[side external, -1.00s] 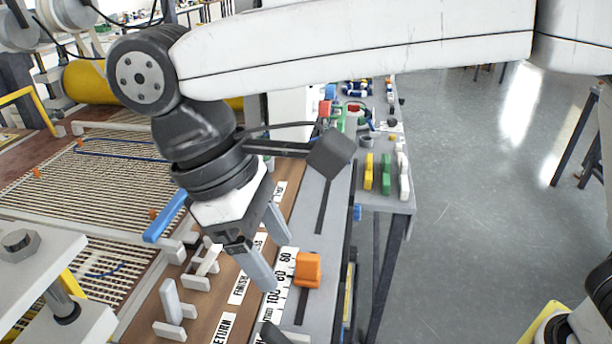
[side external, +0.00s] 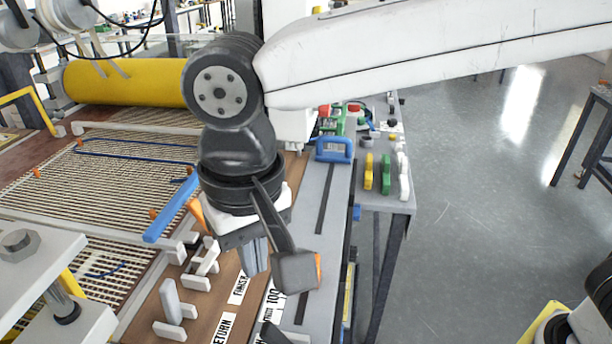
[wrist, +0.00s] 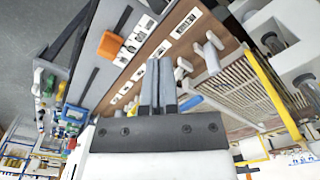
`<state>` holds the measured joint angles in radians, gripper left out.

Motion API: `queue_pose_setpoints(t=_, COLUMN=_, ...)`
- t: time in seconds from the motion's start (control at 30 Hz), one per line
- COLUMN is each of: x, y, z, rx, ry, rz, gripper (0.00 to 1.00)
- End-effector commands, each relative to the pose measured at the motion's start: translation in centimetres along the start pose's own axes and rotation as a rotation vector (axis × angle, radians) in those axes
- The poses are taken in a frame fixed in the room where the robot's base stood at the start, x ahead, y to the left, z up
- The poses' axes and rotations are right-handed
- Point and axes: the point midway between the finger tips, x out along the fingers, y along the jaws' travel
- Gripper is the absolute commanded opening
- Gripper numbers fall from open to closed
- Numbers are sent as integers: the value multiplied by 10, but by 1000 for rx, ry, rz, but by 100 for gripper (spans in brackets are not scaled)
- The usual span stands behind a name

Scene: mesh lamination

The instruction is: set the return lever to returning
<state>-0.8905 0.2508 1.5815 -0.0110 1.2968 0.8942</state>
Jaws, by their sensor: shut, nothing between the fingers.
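The light grey return lever (side external: 171,299) stands upright at the lower left of the side view, beside the RETURN label (side external: 222,328) on a brown board. A second, similar grey lever (side external: 206,258) stands behind it near the FINISH label (side external: 239,290) and leans. My gripper (side external: 256,268) points down over the board, to the right of both levers and apart from them. Its fingers are together and empty, as the wrist view also shows (wrist: 157,64). Grey levers appear in the wrist view to the right of the fingertips, the larger one (wrist: 212,54) farther out.
An orange slider block (wrist: 109,45) sits beside the number scale, mostly hidden in the side view. A blue bar handle (side external: 172,208) projects beside the wire-mesh bed (side external: 110,185). A bolted grey block stands at far left.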

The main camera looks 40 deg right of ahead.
Motion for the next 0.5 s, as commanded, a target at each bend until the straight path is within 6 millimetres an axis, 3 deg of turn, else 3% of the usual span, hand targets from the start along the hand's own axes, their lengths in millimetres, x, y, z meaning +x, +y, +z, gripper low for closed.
queue_pose_setpoints(t=0.5, x=1, y=-6, z=-10, rx=655, ry=153, rz=-326, gripper=0)
